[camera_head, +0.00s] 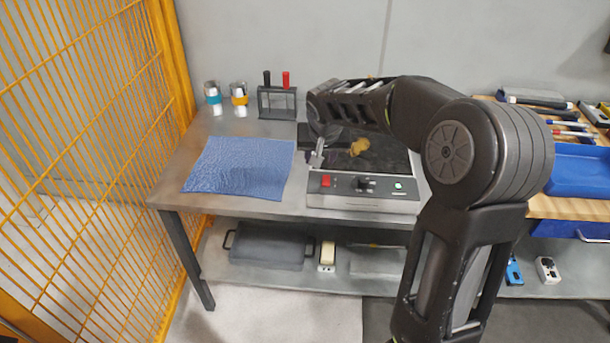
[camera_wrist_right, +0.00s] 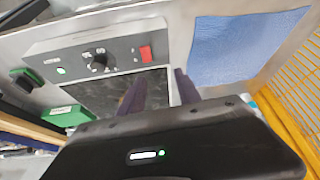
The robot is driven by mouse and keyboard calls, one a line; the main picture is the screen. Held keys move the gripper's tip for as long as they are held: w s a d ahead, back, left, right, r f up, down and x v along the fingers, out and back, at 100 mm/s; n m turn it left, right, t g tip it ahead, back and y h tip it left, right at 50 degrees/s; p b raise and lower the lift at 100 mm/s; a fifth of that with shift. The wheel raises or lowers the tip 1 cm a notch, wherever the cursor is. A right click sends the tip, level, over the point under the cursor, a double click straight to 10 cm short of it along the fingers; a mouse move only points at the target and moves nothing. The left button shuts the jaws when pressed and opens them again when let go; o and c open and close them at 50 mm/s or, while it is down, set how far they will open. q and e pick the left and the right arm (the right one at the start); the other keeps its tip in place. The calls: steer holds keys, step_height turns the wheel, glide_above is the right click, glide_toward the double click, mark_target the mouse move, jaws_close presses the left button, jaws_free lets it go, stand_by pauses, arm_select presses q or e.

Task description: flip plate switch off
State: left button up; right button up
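On the panel are a red switch (camera_head: 326,182), a black knob (camera_head: 362,184) and a lit green lamp (camera_head: 398,186). In the right wrist view the red switch (camera_wrist_right: 145,53) lies just beyond the gap between my fingertips, and the green lamp (camera_wrist_right: 61,70) glows. My right gripper (camera_head: 317,155) hangs over the left part of the plate, behind the switch. Its two dark fingers (camera_wrist_right: 159,80) are apart with nothing between them. Contact with the switch is not visible. My left gripper is out of view.
A blue cloth (camera_head: 238,166) lies left of the plate. A yellow mesh fence (camera_head: 90,130) bounds the left. A blue tray (camera_head: 580,170) is at right. A small brown object (camera_head: 358,147) shows over the plate.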

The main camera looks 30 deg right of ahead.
mark_target(326, 180)
steer(key=shift+s+d+f+m+g, duration=0.2)
steer(key=shift+s+m+g, duration=0.1)
steer(key=shift+s, duration=0.3)
steer(key=shift+s+d+f+m+g, duration=0.1)
steer(key=shift+s+d+m+g, duration=0.15)
steer(key=shift+s, duration=0.3)
steer(key=shift+a, duration=0.15)
steer(key=shift+f, duration=0.1)
steer(key=x, duration=0.7)
steer(key=shift+w+f+p, duration=0.2)
steer(key=shift+f+p, duration=0.1)
jaws_close()
